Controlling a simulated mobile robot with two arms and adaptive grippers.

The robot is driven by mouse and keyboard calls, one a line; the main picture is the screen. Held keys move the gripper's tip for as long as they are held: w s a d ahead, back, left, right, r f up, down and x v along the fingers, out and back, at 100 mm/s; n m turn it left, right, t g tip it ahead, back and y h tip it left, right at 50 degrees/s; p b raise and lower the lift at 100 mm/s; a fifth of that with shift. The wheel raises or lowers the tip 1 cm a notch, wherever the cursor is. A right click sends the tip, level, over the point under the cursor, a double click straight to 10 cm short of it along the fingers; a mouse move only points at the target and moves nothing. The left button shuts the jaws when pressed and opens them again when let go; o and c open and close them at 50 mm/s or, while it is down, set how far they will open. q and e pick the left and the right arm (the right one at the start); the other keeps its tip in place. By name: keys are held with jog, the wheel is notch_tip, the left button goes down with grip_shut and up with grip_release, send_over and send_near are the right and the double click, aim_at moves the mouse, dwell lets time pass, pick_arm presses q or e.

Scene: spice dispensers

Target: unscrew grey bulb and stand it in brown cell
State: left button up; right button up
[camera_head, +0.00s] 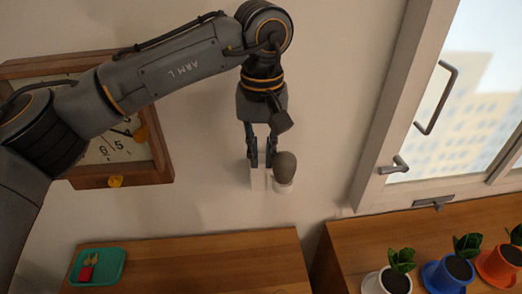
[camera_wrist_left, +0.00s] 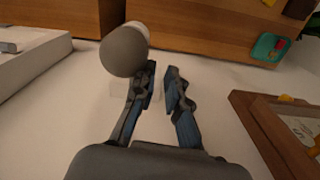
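The grey bulb (camera_head: 286,165) sits upright in a white socket (camera_head: 284,187) on the wall, beside a pale wall plate (camera_head: 258,181). In the left wrist view the bulb (camera_wrist_left: 122,51) and its white socket (camera_wrist_left: 139,29) lie left of my fingers. My left gripper (camera_head: 262,158) points down just left of the bulb in the head view. Its fingertips (camera_wrist_left: 163,79) are parted with nothing between them. The bulb is outside the fingers; I cannot tell whether one finger touches it. I cannot make out a brown cell. My right gripper is not in view.
A wood-framed clock (camera_head: 118,176) hangs on the wall at left. Below, a wooden top (camera_head: 210,262) bears a teal tray (camera_head: 118,270) with small items. At right, a wooden sill (camera_head: 345,245) holds several potted plants under a window with a handle (camera_head: 400,164).

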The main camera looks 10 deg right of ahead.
pick_arm(q)
jog(key=o, duration=0.6)
jog(key=shift+c, duration=0.2)
jog(key=shift+a, duration=0.2)
jog(key=shift+d, duration=0.2)
